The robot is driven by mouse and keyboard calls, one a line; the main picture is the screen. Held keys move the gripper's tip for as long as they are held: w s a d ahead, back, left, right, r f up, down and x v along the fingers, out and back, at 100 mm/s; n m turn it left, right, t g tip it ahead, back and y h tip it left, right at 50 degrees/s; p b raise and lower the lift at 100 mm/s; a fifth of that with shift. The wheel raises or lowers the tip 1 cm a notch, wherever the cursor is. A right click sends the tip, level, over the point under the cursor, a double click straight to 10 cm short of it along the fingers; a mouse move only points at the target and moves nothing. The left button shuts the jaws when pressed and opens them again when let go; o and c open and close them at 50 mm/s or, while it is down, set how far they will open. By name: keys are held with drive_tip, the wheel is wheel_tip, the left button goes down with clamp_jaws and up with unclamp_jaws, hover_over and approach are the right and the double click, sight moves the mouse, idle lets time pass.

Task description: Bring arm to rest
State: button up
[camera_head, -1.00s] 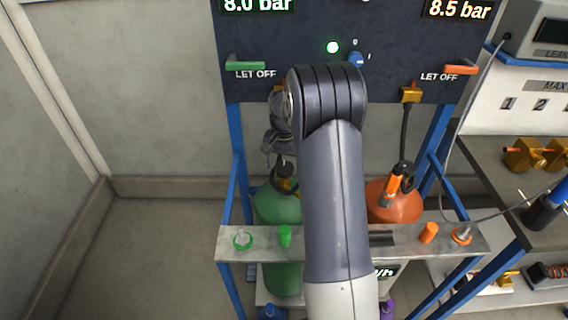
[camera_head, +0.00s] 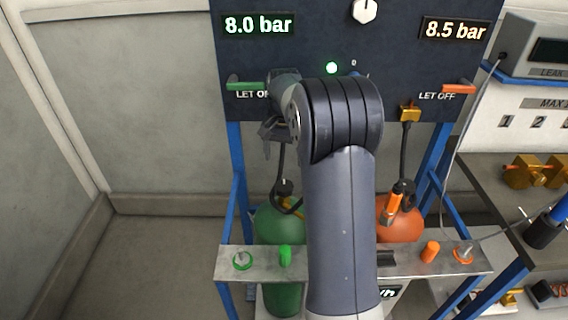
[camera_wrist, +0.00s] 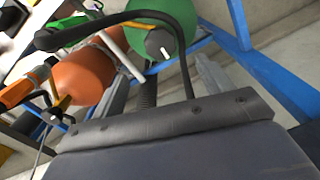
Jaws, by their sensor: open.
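My arm stands upright in the middle of the head view, in front of the dark panel (camera_head: 300,50), and bends over at its top. My gripper (camera_head: 272,142) points down on the left of the bend, just under the panel's green lever (camera_head: 246,86), above the green cylinder (camera_head: 277,222). It is open with nothing seen in it. In the wrist view two grey fingers stand apart, with the orange cylinder (camera_wrist: 84,76) and the green cylinder (camera_wrist: 170,20) beyond them. Part of the panel and rack is hidden behind my arm.
A metal shelf (camera_head: 330,262) with green and orange fittings crosses in front of the cylinders. Blue posts (camera_head: 234,150) frame the rack. A bench (camera_head: 500,190) with brass parts stands on the right. The floor and wall on the left are clear.

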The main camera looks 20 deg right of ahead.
sight(284, 185)
idle(0.3)
wheel_tip(284, 185, down, 11)
drive_tip(key=shift+r, duration=0.1)
drive_tip(key=shift+n, duration=0.3)
drive_tip(key=shift+r, duration=0.1)
idle(0.5)
